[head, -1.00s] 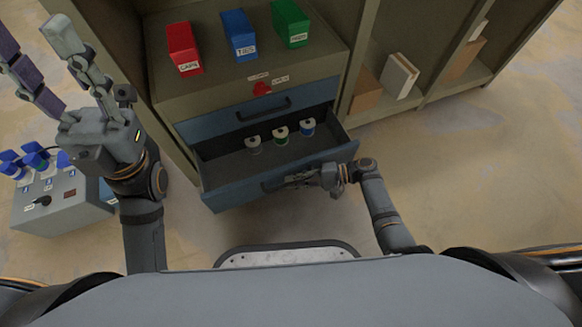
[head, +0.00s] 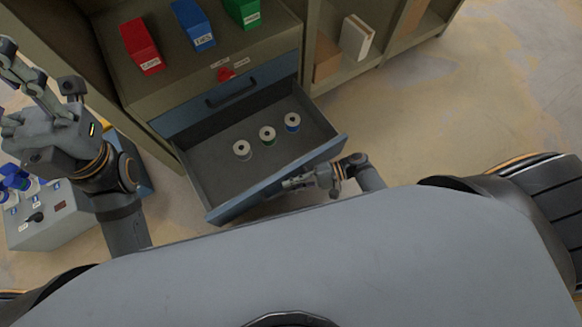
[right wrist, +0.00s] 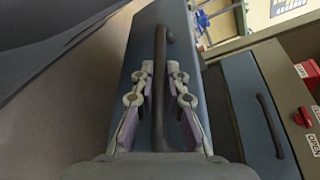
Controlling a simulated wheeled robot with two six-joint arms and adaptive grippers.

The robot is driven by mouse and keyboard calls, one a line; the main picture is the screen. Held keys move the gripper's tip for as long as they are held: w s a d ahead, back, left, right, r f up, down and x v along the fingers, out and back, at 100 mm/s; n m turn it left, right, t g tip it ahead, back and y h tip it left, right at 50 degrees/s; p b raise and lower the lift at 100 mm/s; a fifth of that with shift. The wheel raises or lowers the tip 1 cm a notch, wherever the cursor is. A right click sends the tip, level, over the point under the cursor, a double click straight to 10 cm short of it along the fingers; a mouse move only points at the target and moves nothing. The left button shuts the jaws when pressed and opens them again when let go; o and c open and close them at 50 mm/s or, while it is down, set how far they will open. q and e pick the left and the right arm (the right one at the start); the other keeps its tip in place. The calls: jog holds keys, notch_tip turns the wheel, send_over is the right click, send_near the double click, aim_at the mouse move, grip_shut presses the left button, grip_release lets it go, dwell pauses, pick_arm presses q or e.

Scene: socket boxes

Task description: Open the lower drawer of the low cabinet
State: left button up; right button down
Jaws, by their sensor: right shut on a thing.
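The lower drawer (head: 238,207) of the low cabinet (head: 285,35) stands pulled well out, with its inside showing. It also shows in the right wrist view (right wrist: 143,45). My right gripper (head: 290,184) is at the drawer's front. In the right wrist view its fingers (right wrist: 160,88) are on both sides of the dark bar handle (right wrist: 160,60), shut on it. My left gripper (head: 22,80) is raised at the left, empty and open, away from the cabinet, with part of it cut off by the picture edge.
Several spools, one white (head: 242,149), sit in the drawer. The upper drawer (head: 262,80) is shut, with a red knob (head: 226,74) above it. Red (head: 140,45), blue and green boxes stand on top. A grey socket box (head: 45,222) is at left. Floor to the right is clear.

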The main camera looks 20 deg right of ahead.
jog(key=shift+d, duration=0.1)
jog(key=c, duration=1.7)
grip_release()
jog(key=shift+o, duration=0.2)
jog(key=v, duration=1.2)
